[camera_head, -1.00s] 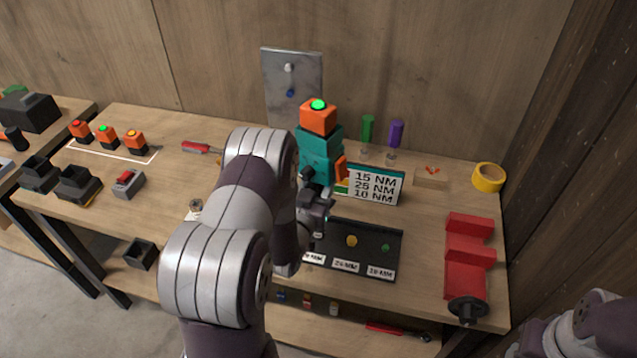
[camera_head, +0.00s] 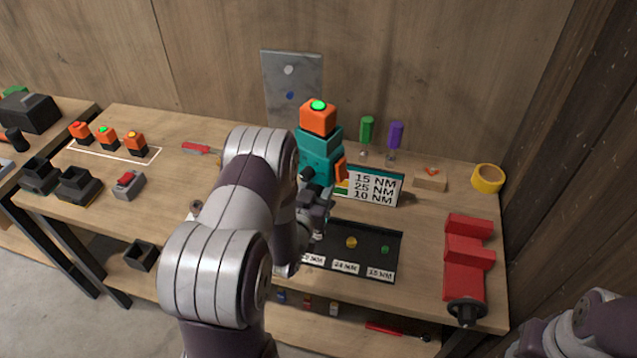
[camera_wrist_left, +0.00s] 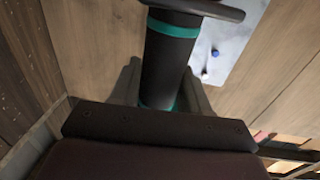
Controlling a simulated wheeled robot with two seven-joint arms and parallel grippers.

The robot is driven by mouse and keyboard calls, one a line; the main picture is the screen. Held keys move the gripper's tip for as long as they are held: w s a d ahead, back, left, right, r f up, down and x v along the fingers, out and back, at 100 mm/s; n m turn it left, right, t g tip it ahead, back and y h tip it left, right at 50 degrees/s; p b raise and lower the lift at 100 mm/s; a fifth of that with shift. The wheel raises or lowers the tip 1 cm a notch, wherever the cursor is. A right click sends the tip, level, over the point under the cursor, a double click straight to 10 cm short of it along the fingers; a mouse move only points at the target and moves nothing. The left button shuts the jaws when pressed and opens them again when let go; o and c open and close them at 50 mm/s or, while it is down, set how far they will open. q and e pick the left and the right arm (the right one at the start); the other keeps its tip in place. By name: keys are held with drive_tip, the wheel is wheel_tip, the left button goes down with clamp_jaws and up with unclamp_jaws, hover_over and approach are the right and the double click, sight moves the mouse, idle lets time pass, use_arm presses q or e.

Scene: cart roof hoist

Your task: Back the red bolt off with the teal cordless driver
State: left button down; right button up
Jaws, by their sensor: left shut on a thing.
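The teal cordless driver (camera_head: 319,143) is upright in the head view, with an orange battery (camera_head: 318,119) and a green light on top. My left gripper (camera_head: 317,200) is shut on its dark handle, which also shows between the fingers in the left wrist view (camera_wrist_left: 168,65). A grey metal plate (camera_head: 307,72) stands against the back wall behind the driver. It carries a pale round fastener (camera_head: 289,70) and a blue bolt (camera_head: 290,95). I cannot make out a red bolt; the driver hides the plate's lower part. My right gripper is out of view.
A dark labelled tray (camera_head: 338,236) and a torque sign (camera_head: 374,187) are near the driver. Green (camera_head: 367,130) and purple (camera_head: 396,134) handled tools stand behind. A red vise-like object (camera_head: 466,265) and yellow tape (camera_head: 488,178) are right. Spare batteries (camera_head: 106,139) are left.

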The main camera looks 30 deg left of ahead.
sight(314, 174)
use_arm(q)
drive_tip(key=shift+r+p, duration=1.9)
drive_tip(key=shift+r, duration=1.2)
drive_tip(key=shift+w+f, duration=0.1)
